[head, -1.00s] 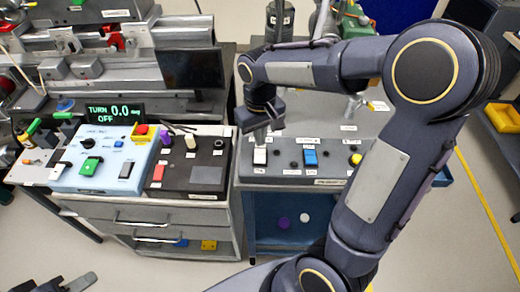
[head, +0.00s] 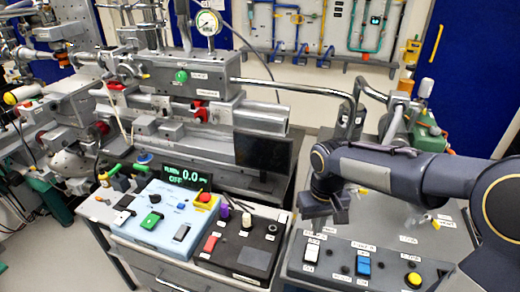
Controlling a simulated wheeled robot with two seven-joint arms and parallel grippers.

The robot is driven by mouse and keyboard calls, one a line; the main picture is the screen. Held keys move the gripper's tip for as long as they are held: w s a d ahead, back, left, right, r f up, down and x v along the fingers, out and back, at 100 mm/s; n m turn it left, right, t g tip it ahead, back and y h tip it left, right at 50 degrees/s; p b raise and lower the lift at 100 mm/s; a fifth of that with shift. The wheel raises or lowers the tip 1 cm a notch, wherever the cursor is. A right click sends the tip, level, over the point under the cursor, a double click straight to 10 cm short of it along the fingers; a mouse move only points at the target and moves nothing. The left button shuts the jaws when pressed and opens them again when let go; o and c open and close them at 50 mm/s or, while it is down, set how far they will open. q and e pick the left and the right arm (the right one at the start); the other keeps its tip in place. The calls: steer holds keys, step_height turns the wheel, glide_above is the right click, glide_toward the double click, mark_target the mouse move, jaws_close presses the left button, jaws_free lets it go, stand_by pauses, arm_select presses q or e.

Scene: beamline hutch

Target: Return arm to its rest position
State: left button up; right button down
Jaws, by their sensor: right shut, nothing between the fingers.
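My right arm (head: 405,178) comes in from the right edge and reaches over the grey control panel (head: 335,282). My right gripper (head: 320,226) points down, shut and empty, just above and behind the white switch (head: 311,251) in this view. Whether it touches the switch I cannot tell. A blue switch (head: 363,265) and a yellow button (head: 413,280) sit to the right on the same panel. My left gripper is not in view.
Left of the panel are a black box (head: 245,254) with a red switch and a pale blue box (head: 163,222) with a display reading 0.0 and OFF. A metal machine with a gauge (head: 207,22) stands behind. Pipes and a post (head: 352,108) rise behind my right arm.

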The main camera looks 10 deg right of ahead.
steer(key=s+a+r+t+y, duration=0.1)
steer(key=s+a+t+y, duration=0.1)
steer(key=s, duration=0.6)
steer(key=s+a+r+m+t+y, duration=0.1)
steer(key=s+a+r+t, duration=0.1)
steer(key=s, duration=0.7)
steer(key=shift+r+t+y, duration=0.2)
steer(key=shift+t+y, duration=0.2)
steer(key=shift+t, duration=0.4)
steer(key=shift+m, duration=0.3)
